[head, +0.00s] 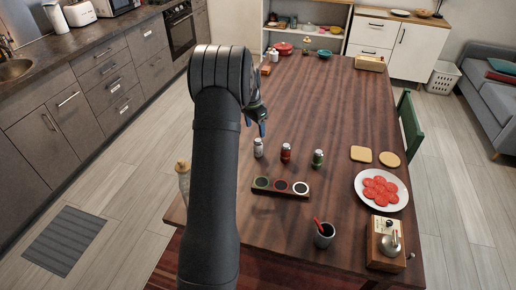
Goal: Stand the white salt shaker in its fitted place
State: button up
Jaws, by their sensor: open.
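The white salt shaker (258,147) stands upright on the wooden table, leftmost of three shakers. A dark wooden holder (281,195) lies nearer, with three round places ringed green, red and white from left to right. The white-ringed place (300,188) is at its right end and looks empty. My gripper (262,127) is open, pointing down near the white shaker, above or beyond it. My arm hides most of the gripper. I see nothing held in its visible part.
A red shaker (286,153) and a green shaker (318,158) stand right of the white one. A grey cup (324,235) stands nearer. The table's far middle is clear.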

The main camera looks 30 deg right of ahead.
aim_at(258, 140)
jog(key=f, duration=0.3)
jog(key=d+f, duration=0.1)
jog(key=f, duration=0.6)
jog(key=shift+d+f, duration=0.2)
jog(key=c, duration=1.1)
